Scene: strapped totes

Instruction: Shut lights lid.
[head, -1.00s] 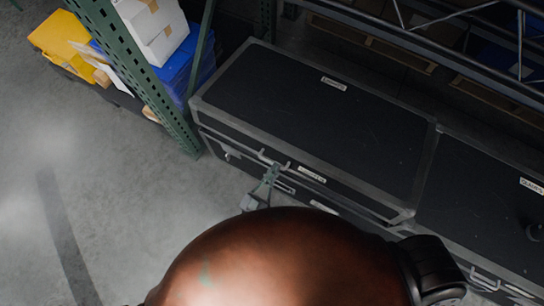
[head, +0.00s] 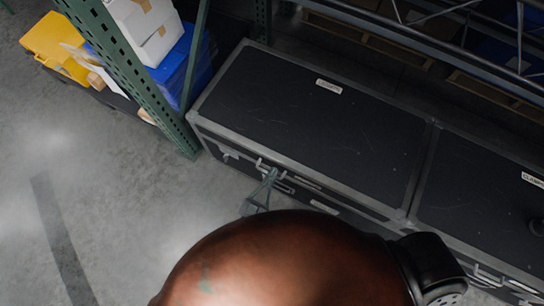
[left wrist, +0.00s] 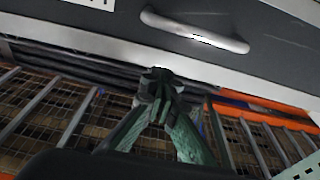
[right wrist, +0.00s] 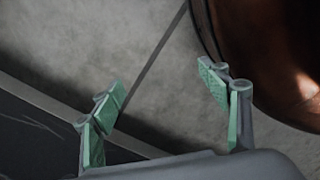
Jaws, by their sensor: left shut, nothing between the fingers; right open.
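The long black case with silver edging has its lid (head: 310,125) across the middle of the head view, with a small pale label too small to read. The lid lies low over the case body; I cannot tell whether a thin gap is left. My left gripper (head: 271,173) is shut and empty at the lid's front edge, by a handle. In the left wrist view its closed fingers (left wrist: 160,82) are just below the silver edge, and a handle (left wrist: 195,31) shows above. My right gripper (right wrist: 165,90) is open and empty above the floor; it is hidden in the head view.
A second black case (head: 485,190) adjoins on the right. A green rack post (head: 135,75) stands near the left end, with a blue bin (head: 187,60), white boxes (head: 140,28) and a yellow bin (head: 58,45) behind it. Grey floor (head: 110,180) is clear at left.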

